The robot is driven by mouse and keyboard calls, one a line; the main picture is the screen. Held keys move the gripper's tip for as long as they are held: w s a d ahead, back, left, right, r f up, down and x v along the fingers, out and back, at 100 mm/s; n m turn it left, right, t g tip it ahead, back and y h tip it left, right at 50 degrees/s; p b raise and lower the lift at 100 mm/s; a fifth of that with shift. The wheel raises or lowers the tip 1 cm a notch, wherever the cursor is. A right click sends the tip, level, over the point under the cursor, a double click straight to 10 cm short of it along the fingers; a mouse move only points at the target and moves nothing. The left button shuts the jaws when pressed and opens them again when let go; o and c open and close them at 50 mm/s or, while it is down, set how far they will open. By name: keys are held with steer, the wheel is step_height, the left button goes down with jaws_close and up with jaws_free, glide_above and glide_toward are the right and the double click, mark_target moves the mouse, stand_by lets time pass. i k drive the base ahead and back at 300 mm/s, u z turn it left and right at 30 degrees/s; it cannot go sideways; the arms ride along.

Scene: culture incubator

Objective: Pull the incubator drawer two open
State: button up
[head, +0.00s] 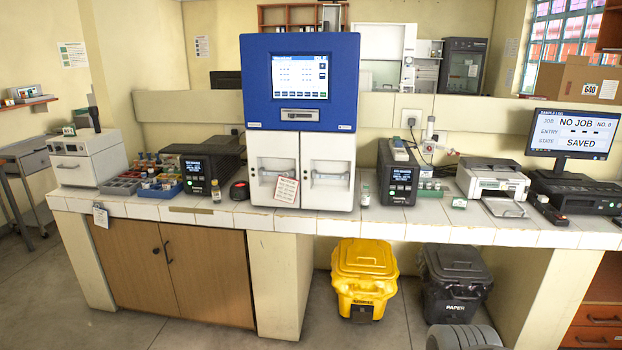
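A tall blue and white machine (300,85), which looks like the incubator, stands on the middle of the bench. Its blue upper part has a lit screen (300,76). Below are two white fronts side by side, a left front (272,150) and a right front (328,150), each with a recessed handle. Both look shut. A paper tag with red writing (286,191) hangs over the lower left front. I cannot read which front is drawer two.
The tiled bench (400,225) also carries a white box with a handle (88,158), black devices (398,174), a printer (493,178) and a monitor (573,131). Yellow (365,262) and black (455,268) bins stand below.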

mark_target(328, 158)
steer(key=u, duration=0.65)
steer(key=i, duration=0.9)
steer(key=u, duration=0.7)
steer(key=i, duration=1.75)
steer(key=z, duration=0.45)
